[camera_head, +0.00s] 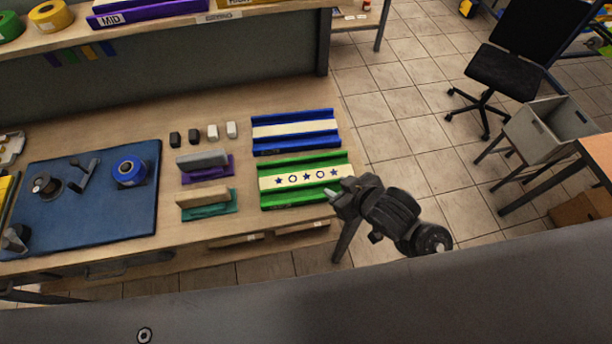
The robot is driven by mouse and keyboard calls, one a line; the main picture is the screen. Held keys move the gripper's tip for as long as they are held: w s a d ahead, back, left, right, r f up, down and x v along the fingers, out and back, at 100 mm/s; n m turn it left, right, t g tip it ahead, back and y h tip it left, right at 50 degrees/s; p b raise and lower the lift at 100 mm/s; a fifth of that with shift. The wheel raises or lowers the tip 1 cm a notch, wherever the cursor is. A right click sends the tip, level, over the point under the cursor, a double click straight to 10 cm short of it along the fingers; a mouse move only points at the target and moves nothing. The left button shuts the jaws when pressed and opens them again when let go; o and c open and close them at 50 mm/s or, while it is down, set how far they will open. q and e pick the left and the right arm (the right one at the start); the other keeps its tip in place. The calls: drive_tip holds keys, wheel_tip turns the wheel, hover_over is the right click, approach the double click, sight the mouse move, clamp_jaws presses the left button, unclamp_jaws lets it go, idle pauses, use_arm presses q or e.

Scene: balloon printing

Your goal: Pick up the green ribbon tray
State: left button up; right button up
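The green ribbon tray (307,164) lies flat near the right end of the workbench. A cream strip (322,177) with dark blue stars and rings lies along its middle. My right gripper (333,194) is at the tray's lower right corner, close to its right edge. The gap between its fingers is too small to make out, and I cannot tell whether it touches the tray. My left gripper is not in view.
A blue tray (295,116) with a plain cream strip lies just behind the green one. Stamps on purple (220,170) and teal (217,211) bases stand to its left. A blue mat (95,215) holds a blue tape roll (130,171).

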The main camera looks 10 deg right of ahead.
drive_tip(key=w+a+r+n+y, duration=0.4)
drive_tip(key=a, duration=0.4)
drive_tip(key=n+g+h, duration=0.3)
drive_tip(key=n+g, duration=0.5)
drive_tip(key=g, duration=0.1)
approach(307, 180)
drive_tip(key=s+d+r, duration=0.2)
drive_tip(key=s+d, duration=0.3)
drive_tip(key=s, duration=0.1)
drive_tip(key=shift+w+p+x, duration=0.2)
drive_tip(key=shift+p+x, duration=0.1)
drive_tip(key=shift+x, duration=1.15)
drive_tip(key=shift+w+p+x, duration=0.2)
drive_tip(key=shift+p+x, duration=0.05)
drive_tip(key=shift+x, duration=1.25)
drive_tip(key=shift+f, duration=0.15)
drive_tip(key=p+x, duration=0.2)
drive_tip(key=x, duration=0.1)
drive_tip(key=shift+s+f, duration=0.2)
drive_tip(key=shift+f, duration=0.1)
drive_tip(key=shift+a+f, duration=0.25)
drive_tip(key=shift+f, duration=0.35)
clamp_jaws()
